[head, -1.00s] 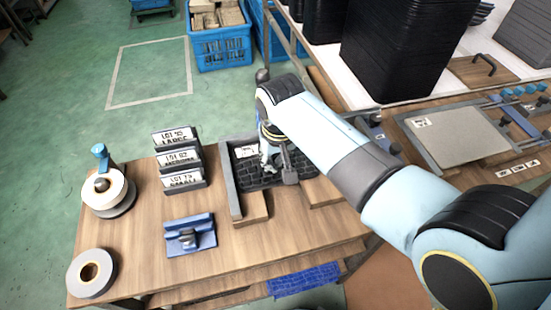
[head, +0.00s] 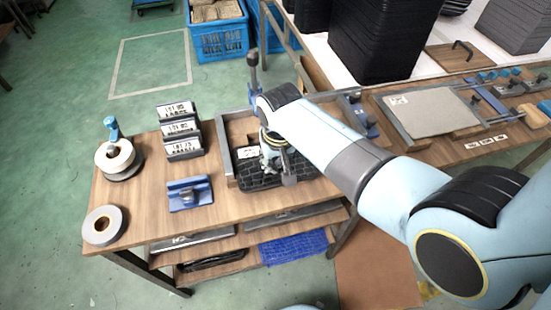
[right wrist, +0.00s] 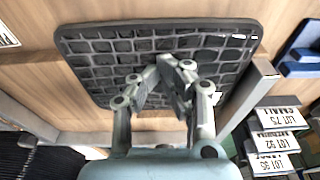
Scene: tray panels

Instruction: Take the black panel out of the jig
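The black panel (head: 262,181), a dark sheet with a raised grid, shows below my right gripper (head: 272,158) in the head view. It overlaps the front part of the jig (head: 224,152), a grey-railed frame on the wooden bench. In the right wrist view the panel (right wrist: 100,50) spans the upper middle, with bare wood beyond it and a grey jig rail (right wrist: 252,88) at its right. My right gripper's fingers (right wrist: 178,68) are drawn close together at the panel; the exact contact is hidden. My left gripper is out of view.
Labelled holders (head: 180,130) stand left of the jig, with a blue fixture (head: 189,194) and tape rolls (head: 102,225) nearby. A second table with a grey plate (head: 432,112) lies to the right.

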